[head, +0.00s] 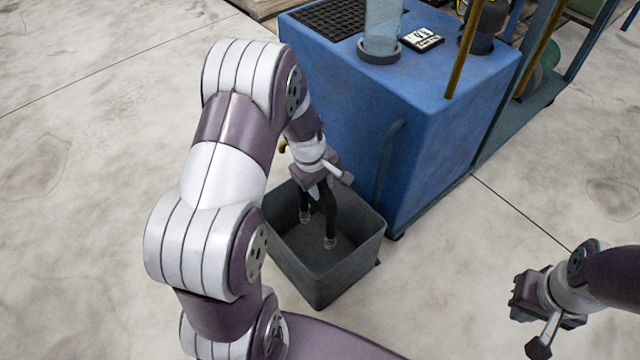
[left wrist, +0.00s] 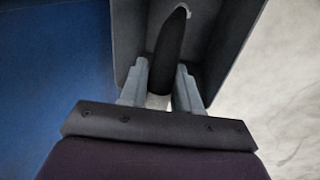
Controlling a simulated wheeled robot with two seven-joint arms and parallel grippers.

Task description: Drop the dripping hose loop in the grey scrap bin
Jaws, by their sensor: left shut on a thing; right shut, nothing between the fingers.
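The black hose loop (head: 330,213) hangs from my left gripper (head: 318,190) in the head view, with two dark legs ending in pale fittings. The grey scrap bin (head: 340,272) stands on the floor below, and the hose ends show against its open inside. I cannot tell whether they touch its bottom. In the left wrist view, the fingers (left wrist: 163,82) are closed on the dark hose (left wrist: 168,45), with the bin wall (left wrist: 215,50) behind. My right gripper (head: 524,298) is shut and empty at the lower right, away from the bin.
A blue cabinet (head: 440,130) stands right against the bin's far side. On it are a clear cylinder (head: 383,25), a small display (head: 421,39) and a black grate (head: 340,14). The concrete floor (head: 470,250) is clear between the bin and my right gripper.

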